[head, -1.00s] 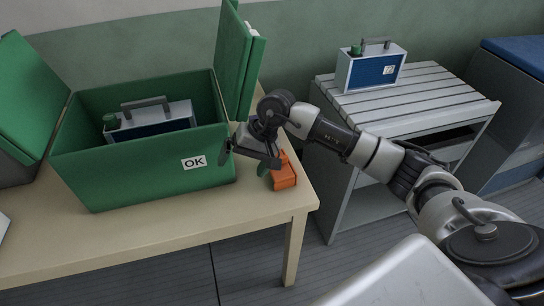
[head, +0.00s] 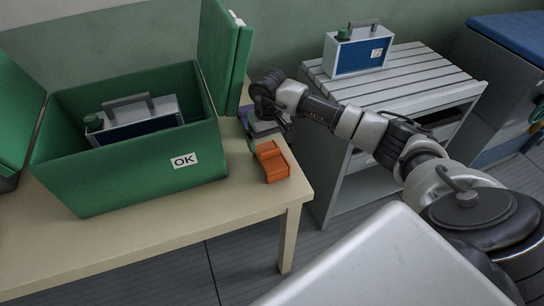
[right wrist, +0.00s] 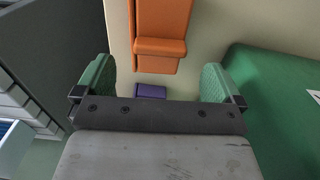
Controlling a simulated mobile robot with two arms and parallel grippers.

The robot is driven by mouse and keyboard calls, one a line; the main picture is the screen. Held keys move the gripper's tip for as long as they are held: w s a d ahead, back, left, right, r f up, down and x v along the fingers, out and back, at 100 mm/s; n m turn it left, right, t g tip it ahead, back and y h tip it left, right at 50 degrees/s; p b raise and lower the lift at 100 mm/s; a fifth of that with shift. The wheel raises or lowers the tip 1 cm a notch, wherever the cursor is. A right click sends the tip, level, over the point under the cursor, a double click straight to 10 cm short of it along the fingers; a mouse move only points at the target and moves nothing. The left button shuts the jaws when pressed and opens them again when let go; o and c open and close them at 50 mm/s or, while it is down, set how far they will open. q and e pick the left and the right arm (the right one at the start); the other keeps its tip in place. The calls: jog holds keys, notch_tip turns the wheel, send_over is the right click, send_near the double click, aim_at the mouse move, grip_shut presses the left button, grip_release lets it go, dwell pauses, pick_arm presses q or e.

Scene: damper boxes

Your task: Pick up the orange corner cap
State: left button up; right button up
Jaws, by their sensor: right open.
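The orange corner cap (head: 272,162) lies on the table near its right front corner, beside the green box; it also shows at the top of the right wrist view (right wrist: 162,40). My right gripper (head: 266,138) is just behind the cap in the head view, apart from it. In the right wrist view the two green fingers of my right gripper (right wrist: 156,80) stand wide apart, with the cap beyond them. A small purple piece (right wrist: 150,91) shows between the fingers, partly hidden by the gripper body. My left gripper is out of view.
The open green box (head: 120,178) with an OK label holds a grey and blue case (head: 142,124). Another such case (head: 357,50) stands on a slatted grey stand (head: 415,75) to the right. The table (head: 235,200) is bare in front of the cap.

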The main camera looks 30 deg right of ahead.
aim_at(270, 150)
jog(key=shift+s+f+p, duration=0.15)
jog(key=shift+f+p, duration=0.3)
jog(key=shift+f, duration=1.85)
jog(key=c, duration=1)
jog(key=shift+r, duration=0.1)
jog(key=shift+c, duration=0.2)
